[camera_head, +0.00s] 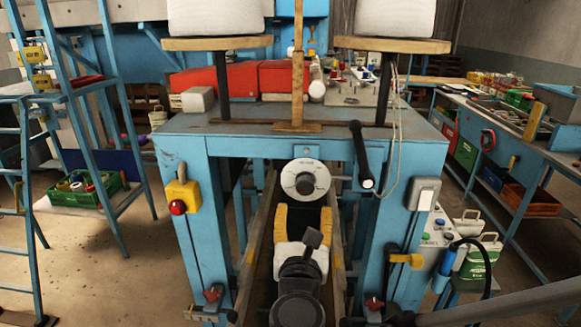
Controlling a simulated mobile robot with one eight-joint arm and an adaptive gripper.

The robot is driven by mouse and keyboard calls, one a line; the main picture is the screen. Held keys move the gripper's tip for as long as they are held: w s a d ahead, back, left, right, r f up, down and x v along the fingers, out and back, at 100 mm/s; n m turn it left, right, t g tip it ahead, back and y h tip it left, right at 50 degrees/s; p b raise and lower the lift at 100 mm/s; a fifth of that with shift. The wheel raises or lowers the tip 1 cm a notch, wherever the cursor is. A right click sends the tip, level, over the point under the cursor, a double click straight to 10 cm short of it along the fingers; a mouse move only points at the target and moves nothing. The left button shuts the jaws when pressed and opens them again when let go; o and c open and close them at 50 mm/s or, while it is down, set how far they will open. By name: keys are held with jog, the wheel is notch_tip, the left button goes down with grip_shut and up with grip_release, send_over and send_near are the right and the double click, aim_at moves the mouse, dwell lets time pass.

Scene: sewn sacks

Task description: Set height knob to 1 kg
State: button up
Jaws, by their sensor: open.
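A round white dial with a dark centre knob (306,183) is mounted on the front of the blue machine frame (230,146), below the tabletop edge. Its markings are too small to read, so I cannot tell its setting. My gripper (303,210), with two yellow fingers and a white body, is just below the dial in the picture. The fingers are open and apart, pointing up toward the dial, with nothing seen between them. I cannot tell the depth gap between fingertips and dial. The whole dial face shows.
A black lever handle (361,156) hangs just right of the dial. A yellow box with a red button (182,197) is on the left post, and a white switch (423,194) on the right post. Side rails flank my arm. Red boxes (288,77) stand behind.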

aim_at(305, 189)
jog(key=w, duration=0.5)
jog(key=w+b, duration=0.1)
jog(key=w, duration=0.4)
jog(key=shift+w+d, duration=0.2)
jog(key=shift+w, duration=0.05)
jog(key=shift+r, duration=0.1)
jog(key=c, duration=1.2)
